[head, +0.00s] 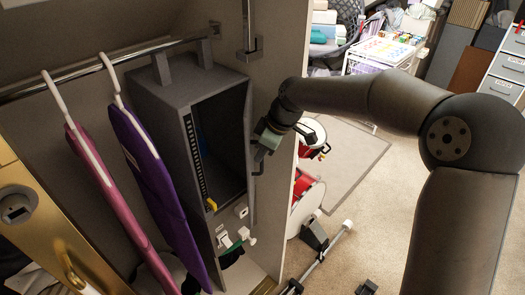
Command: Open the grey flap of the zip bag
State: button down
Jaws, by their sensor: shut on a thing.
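The grey zip bag (172,100) hangs from the closet rod by two straps. Its front is open, showing a dark inside with a toothed zip strip down the left edge and a small yellow piece near the bottom. The grey flap (248,160) stands out from the bag's right side, seen nearly edge-on. My gripper (258,160) is at the flap's outer edge, around mid-height, and is shut on it. The fingertips are small and dark here, so the exact grip is hard to see.
Pink (105,195) and purple (155,185) garments hang left of the bag. The closet's side wall (292,70) stands close right of my gripper. Beyond it are red drums (308,205), a metal stand (320,255) and open carpet (375,220).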

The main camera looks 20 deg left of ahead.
jog(key=shift+w, duration=0.1)
jog(key=c, duration=1.5)
grip_release()
jog(key=shift+d+r, duration=0.1)
jog(key=v, duration=1.7)
jog(key=shift+b, duration=0.45)
jog(key=shift+d+r, duration=0.1)
